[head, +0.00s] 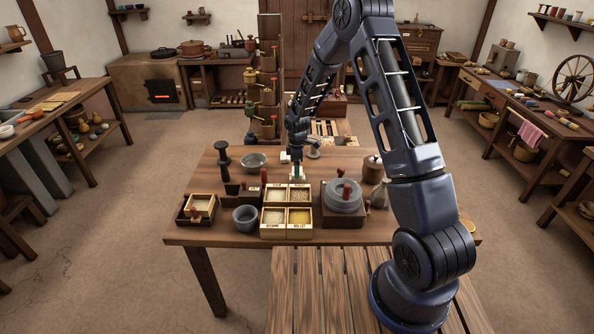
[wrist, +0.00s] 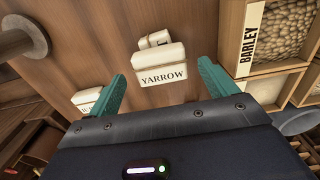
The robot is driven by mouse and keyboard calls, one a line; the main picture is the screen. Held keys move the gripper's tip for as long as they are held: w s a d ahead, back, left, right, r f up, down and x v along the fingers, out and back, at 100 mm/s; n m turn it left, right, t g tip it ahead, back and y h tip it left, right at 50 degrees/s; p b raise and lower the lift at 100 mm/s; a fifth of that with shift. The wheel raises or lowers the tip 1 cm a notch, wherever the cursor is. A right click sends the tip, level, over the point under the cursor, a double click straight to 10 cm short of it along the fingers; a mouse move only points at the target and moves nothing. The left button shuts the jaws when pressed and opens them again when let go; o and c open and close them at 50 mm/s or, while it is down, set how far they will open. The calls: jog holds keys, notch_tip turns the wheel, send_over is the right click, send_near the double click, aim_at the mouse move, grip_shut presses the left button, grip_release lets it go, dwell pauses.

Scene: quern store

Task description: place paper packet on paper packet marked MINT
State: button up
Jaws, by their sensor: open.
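In the wrist view a white paper packet marked YARROW (wrist: 161,66) lies on the brown table, its label facing the camera. A second white packet (wrist: 86,97) lies to its left, partly hidden by my left finger, and its label cannot be read in full. My gripper (wrist: 163,72) is open and empty, with its two teal fingers on either side of the YARROW packet in the picture. In the head view my gripper (head: 296,172) is above the table behind the grain box, and the packets there are too small to make out.
A divided grain box (head: 287,211) stands at the table's front middle, and its BARLEY compartment (wrist: 288,32) shows right of my gripper. A stone quern (head: 343,196) is to its right. Grey bowls (head: 245,218) and a dark stand (head: 223,160) are left.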

notch_tip(320, 180, up, 10)
jog(key=s+d+r+m+t, duration=0.1)
jog(key=s+d+r+m, duration=0.3)
jog(key=s+d+r, duration=0.5)
jog(key=s+d+r+m+t, duration=0.15)
jog(key=d+r+m, duration=0.25)
jog(key=d+r, duration=0.65)
jog(key=s+d+r+m, duration=0.3)
jog(key=s, duration=0.5)
jog(key=s+d+r+m+t, duration=0.1)
jog(key=s+d+r+m, duration=0.2)
jog(key=s, duration=0.5)
jog(key=s+d+r+m+t, duration=0.1)
jog(key=s+d+r+m, duration=0.2)
jog(key=s, duration=0.6)
jog(key=shift+d+r+m, duration=0.25)
jog(key=shift+r+m, duration=0.25)
